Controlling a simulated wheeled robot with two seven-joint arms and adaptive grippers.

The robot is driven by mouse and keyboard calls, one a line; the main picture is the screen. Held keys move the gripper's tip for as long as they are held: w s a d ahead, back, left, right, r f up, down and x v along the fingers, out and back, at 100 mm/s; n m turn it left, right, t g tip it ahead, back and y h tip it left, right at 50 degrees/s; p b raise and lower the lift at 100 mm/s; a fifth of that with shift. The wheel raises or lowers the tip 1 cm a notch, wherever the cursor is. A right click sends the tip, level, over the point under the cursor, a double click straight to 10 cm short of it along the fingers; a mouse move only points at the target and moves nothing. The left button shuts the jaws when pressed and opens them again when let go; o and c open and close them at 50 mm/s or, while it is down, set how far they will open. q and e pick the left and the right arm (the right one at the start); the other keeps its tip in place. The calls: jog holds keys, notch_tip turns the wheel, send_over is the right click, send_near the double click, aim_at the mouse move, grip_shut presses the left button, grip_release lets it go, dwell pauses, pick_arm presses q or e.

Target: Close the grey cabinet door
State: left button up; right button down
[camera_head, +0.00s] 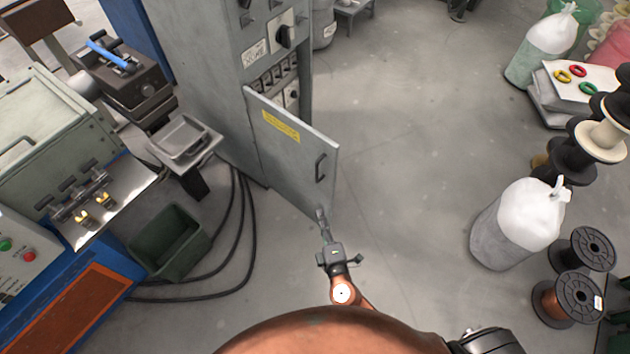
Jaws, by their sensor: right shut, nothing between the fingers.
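The grey cabinet (207,75) stands at the upper left of the middle. Its lower door (290,155) stands open, swung out toward the right front, with a yellow label and a dark handle (320,167). Switches and a row of breakers show above the door and in the opening. My right gripper (321,214) is shut and empty, at the lower outer corner of the door. I cannot tell whether it touches the door. My left gripper is out of view.
A green bin (172,243) and black cables (240,245) lie left of the door. A machine (60,135) fills the left side. White sacks (515,225) and copper spools (567,297) stand at right. The floor (410,130) right of the door is clear.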

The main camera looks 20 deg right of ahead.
aim_at(317, 180)
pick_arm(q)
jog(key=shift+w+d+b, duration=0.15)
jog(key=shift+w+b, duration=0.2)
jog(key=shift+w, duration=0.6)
pick_arm(e)
jog(key=shift+t, duration=0.3)
jog(key=w, duration=0.4)
jog(key=w+d+r, duration=0.1)
jog(key=w, duration=0.3)
jog(key=w+d+r, duration=0.1)
jog(key=w, duration=0.4)
jog(key=shift+d, duration=0.1)
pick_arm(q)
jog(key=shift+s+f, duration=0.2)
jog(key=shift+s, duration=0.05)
pick_arm(e)
jog(key=shift+d+f+y, duration=0.1)
jog(key=shift+y, duration=0.2)
